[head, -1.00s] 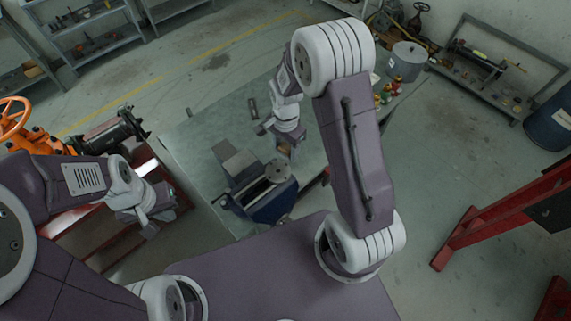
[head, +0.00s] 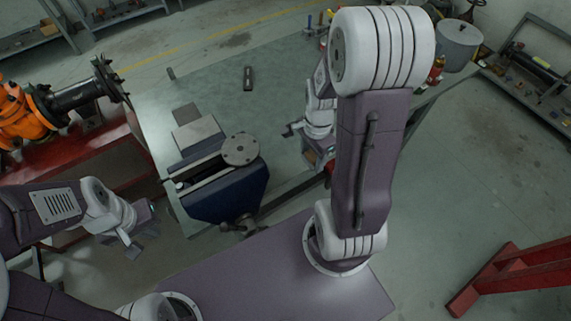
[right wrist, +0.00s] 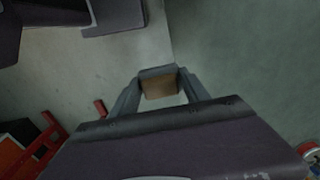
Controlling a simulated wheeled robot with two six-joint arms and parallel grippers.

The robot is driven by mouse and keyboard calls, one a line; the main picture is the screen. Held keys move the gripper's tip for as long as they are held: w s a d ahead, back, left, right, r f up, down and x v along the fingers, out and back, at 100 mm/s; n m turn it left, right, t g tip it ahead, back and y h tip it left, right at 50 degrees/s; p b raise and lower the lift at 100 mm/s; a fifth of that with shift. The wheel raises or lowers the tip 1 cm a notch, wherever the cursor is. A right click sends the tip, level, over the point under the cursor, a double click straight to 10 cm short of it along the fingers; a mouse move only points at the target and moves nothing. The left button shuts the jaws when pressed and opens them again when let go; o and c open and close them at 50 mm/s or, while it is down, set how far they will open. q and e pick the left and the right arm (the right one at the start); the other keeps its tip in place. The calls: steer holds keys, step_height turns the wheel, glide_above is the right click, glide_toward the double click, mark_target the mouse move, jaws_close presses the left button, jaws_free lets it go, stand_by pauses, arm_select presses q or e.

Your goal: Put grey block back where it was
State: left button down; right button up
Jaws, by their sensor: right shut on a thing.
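My right gripper (right wrist: 160,88) is shut on a block (right wrist: 160,88) with a grey edge and a brown face, which I take as the grey block.
A blue vise (head: 228,195) with a round flange (head: 240,149) stands at the bench's front. A dark grey plate (head: 186,114) and a small dark piece (head: 248,78) lie on the bench. A red cart (head: 85,165) with an orange valve (head: 22,115) is at left; a red frame (head: 490,280) at right.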

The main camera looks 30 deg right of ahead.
steer(key=shift+a, duration=0.1)
steer(key=shift+w+a, duration=0.1)
steer(key=shift+w, duration=0.05)
glide_above(285, 158)
step_height(285, 158, down, 7)
steer(key=shift+w+p, duration=0.1)
steer(key=shift+p, duration=0.2)
step_height(285, 158, down, 4)
steer(key=shift+r, duration=0.1)
steer(key=shift+f, duration=0.25)
steer(key=o, duration=1.3)
